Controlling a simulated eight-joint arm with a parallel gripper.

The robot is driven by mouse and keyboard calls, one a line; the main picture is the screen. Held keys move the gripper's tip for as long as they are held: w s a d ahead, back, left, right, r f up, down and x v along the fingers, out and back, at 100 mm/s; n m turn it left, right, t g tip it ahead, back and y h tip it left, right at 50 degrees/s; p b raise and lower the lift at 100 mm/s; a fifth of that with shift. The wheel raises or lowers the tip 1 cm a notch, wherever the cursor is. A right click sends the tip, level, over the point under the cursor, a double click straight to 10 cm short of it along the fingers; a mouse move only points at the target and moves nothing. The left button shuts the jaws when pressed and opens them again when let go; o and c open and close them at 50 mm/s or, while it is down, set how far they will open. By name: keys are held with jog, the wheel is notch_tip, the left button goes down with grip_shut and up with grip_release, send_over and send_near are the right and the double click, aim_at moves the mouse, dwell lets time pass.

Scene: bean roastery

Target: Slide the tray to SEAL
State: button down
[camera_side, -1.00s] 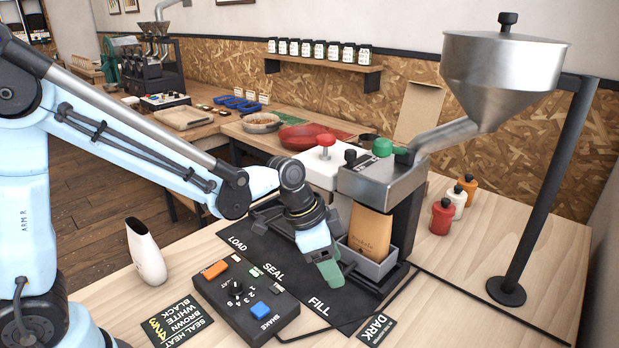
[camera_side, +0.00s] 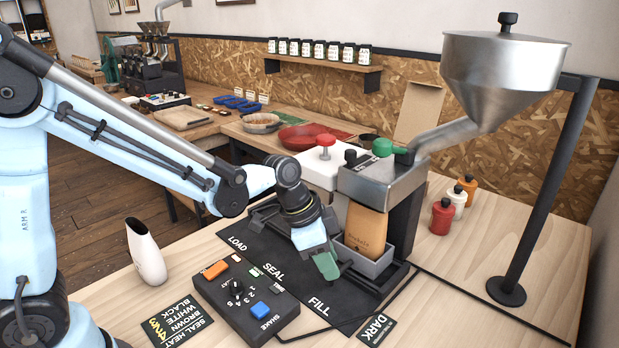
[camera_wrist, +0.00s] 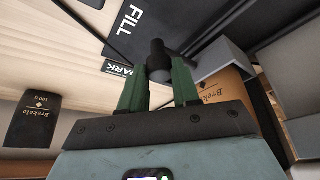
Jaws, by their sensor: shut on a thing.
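My gripper (camera_side: 328,266), with green fingers, is at the tray's left side. In the wrist view my gripper (camera_wrist: 158,92) is shut on the tray's dark handle (camera_wrist: 157,58). There the tray wall (camera_wrist: 219,60) and the brown bag (camera_wrist: 224,92) show to the right. My wrist and arm hide part of the mat and the area beyond it in the side view.
A black control box (camera_side: 245,300) with orange and blue buttons lies left of the mat. The fill machine (camera_side: 380,178) stands over the tray, with a steel hopper (camera_side: 503,70) behind. A white vessel (camera_side: 146,252) stands at left. Several coloured bottles (camera_side: 442,215) stand at right.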

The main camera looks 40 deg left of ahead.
jog(key=a, duration=1.2)
jog(key=c, duration=0.8)
grip_release()
jog(key=v, duration=1.2)
